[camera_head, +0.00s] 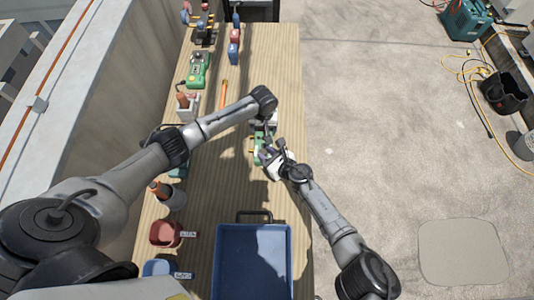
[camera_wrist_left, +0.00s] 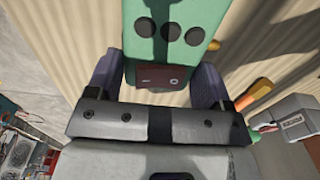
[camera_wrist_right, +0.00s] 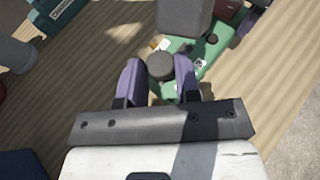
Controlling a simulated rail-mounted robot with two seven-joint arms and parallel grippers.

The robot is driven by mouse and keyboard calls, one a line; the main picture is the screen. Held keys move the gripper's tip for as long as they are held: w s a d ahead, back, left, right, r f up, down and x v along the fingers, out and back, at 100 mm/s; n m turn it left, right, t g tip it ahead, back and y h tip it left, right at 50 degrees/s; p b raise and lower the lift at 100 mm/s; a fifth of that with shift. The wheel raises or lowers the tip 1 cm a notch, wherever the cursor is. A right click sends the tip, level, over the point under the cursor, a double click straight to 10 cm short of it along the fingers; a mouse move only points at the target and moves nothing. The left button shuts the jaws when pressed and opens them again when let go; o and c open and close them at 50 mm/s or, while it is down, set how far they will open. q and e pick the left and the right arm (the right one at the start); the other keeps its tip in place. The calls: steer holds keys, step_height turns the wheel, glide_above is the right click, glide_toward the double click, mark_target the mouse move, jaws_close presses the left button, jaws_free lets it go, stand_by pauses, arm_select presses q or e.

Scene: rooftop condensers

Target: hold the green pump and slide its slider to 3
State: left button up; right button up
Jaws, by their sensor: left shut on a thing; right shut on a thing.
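The green pump (camera_head: 258,143) lies on the wooden bench, partly hidden under both grippers in the head view. My left gripper (camera_head: 265,122) is shut on its far end; in the left wrist view the green pump (camera_wrist_left: 165,45) sits between the fingers, with dark round spots and a dark red panel on it. My right gripper (camera_head: 271,153) is at the near part. In the right wrist view its fingers are shut on a round dark knob (camera_wrist_right: 160,66), apparently the slider's, above the green pump (camera_wrist_right: 190,62). I cannot read the slider's number.
A blue tray (camera_head: 221,264) stands at the near end of the bench. Another green device (camera_head: 197,70), an orange-handled tool (camera_head: 223,94), cups and small bins (camera_head: 163,234) line the left side. The bench's right edge is close to the pump; concrete floor lies beyond.

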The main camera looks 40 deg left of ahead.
arm_select(q)
steer(key=shift+s+f, duration=0.1)
steer(key=shift+f, duration=0.05)
arm_select(e)
jaws_close()
steer(key=shift+a, duration=0.1)
steer(key=shift+w+a+r, duration=0.15)
steer(key=shift+w+a, duration=0.3)
steer(key=shift+w, duration=0.35)
steer(key=shift+w+a, duration=0.55)
steer(key=shift+w, duration=0.15)
arm_select(q)
steer(key=shift+s, duration=0.1)
arm_select(e)
steer(key=o, duration=0.9)
jaws_free()
steer(key=shift+a, duration=0.1)
